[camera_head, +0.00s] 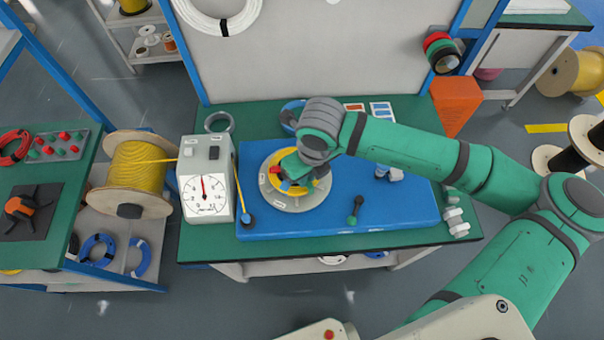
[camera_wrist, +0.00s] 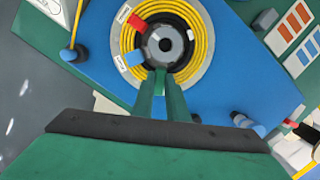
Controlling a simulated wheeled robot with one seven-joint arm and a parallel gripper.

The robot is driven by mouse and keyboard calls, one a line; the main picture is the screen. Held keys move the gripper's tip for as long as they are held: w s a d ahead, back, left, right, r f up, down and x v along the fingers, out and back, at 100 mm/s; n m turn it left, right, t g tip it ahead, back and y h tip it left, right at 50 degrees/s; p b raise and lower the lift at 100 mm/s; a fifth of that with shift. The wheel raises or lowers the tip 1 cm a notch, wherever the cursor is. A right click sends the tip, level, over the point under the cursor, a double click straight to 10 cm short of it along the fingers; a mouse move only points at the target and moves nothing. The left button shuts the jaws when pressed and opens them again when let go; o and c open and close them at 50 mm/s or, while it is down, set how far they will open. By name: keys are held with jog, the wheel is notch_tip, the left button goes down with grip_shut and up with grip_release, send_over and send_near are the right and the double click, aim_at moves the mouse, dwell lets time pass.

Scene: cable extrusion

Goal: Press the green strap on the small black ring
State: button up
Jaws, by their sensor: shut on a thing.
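A yellow cable coil (camera_wrist: 122,40) lies on a round grey plate, also seen in the head view (camera_head: 266,166). Inside it is a small black ring (camera_wrist: 184,50) around a grey hub (camera_wrist: 166,45). A red strap (camera_wrist: 137,22) and a blue strap (camera_wrist: 135,57) lie across the coil on its left side. My gripper (camera_wrist: 165,75) reaches in at the coil's near side, fingertips close to the black ring. Its fingers are shut on a narrow green piece, the green strap (camera_wrist: 159,84). I cannot tell whether the strap touches the ring. In the head view my wrist hides part of the coil.
The plate sits on a blue board (camera_head: 330,218) on a green table (camera_head: 212,246). A white dial gauge (camera_head: 205,190) stands left, with a yellow cable post (camera_head: 248,219) beside it.

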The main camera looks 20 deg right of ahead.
jog(key=shift+f, duration=0.6)
dwell(1.2)
jog(key=o, duration=0.9)
jog(key=shift+r, duration=0.15)
jog(key=shift+s+d+r, duration=0.1)
jog(key=shift+s+r, duration=0.05)
jog(key=shift+r, duration=3.75)
